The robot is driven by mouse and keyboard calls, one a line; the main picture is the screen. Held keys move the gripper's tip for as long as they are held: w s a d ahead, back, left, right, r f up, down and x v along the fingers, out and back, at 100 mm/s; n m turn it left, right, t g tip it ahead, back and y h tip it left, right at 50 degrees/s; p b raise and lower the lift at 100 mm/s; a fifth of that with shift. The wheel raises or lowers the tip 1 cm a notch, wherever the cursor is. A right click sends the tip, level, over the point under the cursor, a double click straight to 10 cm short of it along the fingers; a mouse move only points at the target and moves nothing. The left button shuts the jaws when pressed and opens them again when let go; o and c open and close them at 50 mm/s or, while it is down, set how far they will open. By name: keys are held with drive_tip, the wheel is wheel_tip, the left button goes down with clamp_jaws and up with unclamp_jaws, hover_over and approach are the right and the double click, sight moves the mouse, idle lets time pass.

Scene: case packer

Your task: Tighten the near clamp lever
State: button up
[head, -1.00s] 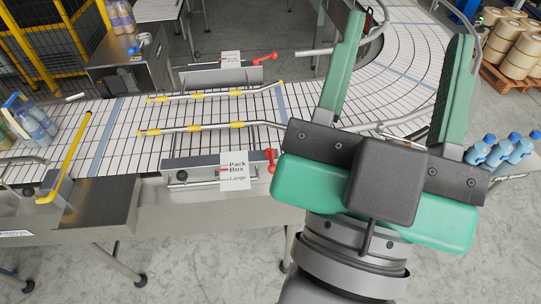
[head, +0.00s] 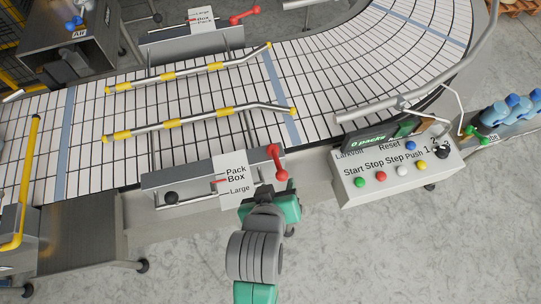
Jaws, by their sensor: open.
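The near clamp lever (head: 279,164) is red, with a knob at each end, and stands at the right end of the near grey rail bracket (head: 165,182). It slants from upper left to lower right. A card reading "Pack Box Large" (head: 234,172) is beside it on the left. My gripper (head: 270,208) is just below the lever, close to the card's lower edge. Its green body shows past my grey wrist, but its fingertips are mostly hidden. It appears empty, and I cannot tell whether it touches the lever.
The far clamp lever (head: 245,15) is red too, across the conveyor (head: 200,125). Two yellow-banded guide rails run over the belt. A control box (head: 395,178) with coloured buttons stands to the right, near several blue bottles (head: 510,108). Grey floor is clear at lower right.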

sight(281, 178)
drive_tip(key=shift+w+d+f, duration=0.15)
drive_tip(key=shift+w+f, duration=0.05)
drive_tip(key=shift+f, duration=0.1)
drive_tip(key=x, duration=0.6)
drive_tip(key=shift+w+f+p, duration=0.2)
drive_tip(key=shift+w+p, duration=0.1)
clamp_jaws()
